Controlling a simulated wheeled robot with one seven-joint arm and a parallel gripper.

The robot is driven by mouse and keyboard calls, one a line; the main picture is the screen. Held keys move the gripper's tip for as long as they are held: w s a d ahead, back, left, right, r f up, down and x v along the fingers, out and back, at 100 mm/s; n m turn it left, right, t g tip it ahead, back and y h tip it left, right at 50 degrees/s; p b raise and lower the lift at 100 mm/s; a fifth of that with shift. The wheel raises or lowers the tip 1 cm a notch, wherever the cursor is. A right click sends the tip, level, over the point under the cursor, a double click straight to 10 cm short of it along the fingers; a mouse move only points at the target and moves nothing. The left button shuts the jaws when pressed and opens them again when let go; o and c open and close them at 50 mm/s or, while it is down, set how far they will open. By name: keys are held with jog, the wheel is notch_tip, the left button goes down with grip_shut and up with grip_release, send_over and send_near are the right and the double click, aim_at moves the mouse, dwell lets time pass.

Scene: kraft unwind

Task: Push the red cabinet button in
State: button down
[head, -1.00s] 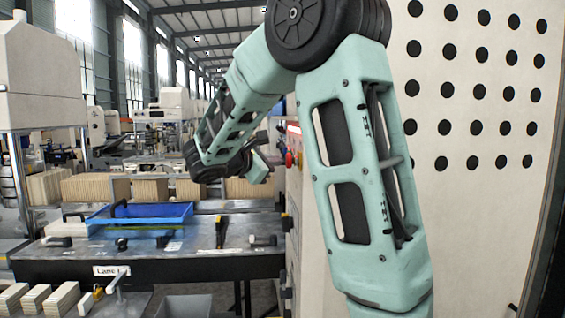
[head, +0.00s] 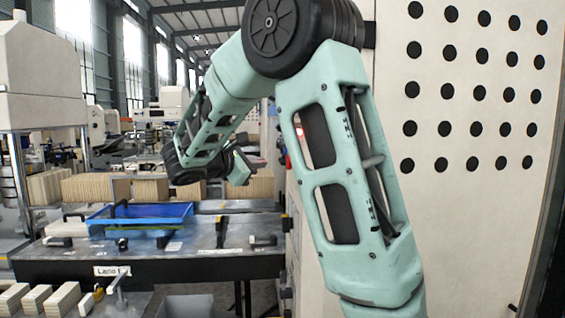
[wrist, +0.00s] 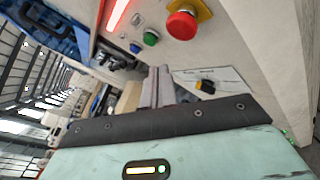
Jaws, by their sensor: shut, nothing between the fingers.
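The red button (wrist: 182,24) is a round mushroom head on a yellow collar (wrist: 203,9), at the top of the wrist view on the pale cabinet panel. My gripper (wrist: 160,72) is shut and empty, its fingers pointing toward the panel below and left of the red button. A clear gap shows between the fingertips and the button in the picture.
A green button (wrist: 150,38), a smaller blue button (wrist: 135,47) and a glowing red light strip (wrist: 117,13) sit left of the red button. A black-and-yellow knob (wrist: 205,85) is right of my fingers. A blue tray (head: 140,216) lies on the dark bench (head: 200,240).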

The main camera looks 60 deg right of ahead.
jog(key=shift+w+a, duration=0.85)
jog(key=shift+w, duration=0.15)
jog(key=s+a+f+t+y+b, duration=0.1)
jog(key=s+a+f+y+b, duration=0.2)
jog(key=a+f, duration=0.7)
jog(key=s+a+f+t+y+b, duration=0.1)
jog(key=s+a+f+y+b, duration=0.15)
jog(key=a+f+y, duration=0.5)
jog(key=s+a+f+y+b, duration=0.1)
jog(key=s+a+f+y, duration=0.1)
jog(key=s+a+f, duration=0.3)
jog(key=s+a+f+m+y+b, duration=0.1)
jog(key=s+a+f+y+b, duration=0.1)
jog(key=s+a+f, duration=0.2)
jog(key=s+a+f+m+y+b, duration=0.1)
jog(key=s+a+f+y+b, duration=0.1)
jog(key=s+a+f, duration=0.3)
jog(key=s+a, duration=0.4)
jog(key=a, duration=0.6)
jog(key=shift+s+a+f+g, duration=0.15)
jog(key=shift+a+f+g, duration=0.05)
jog(key=shift+f+g, duration=0.2)
jog(key=shift+y, duration=0.25)
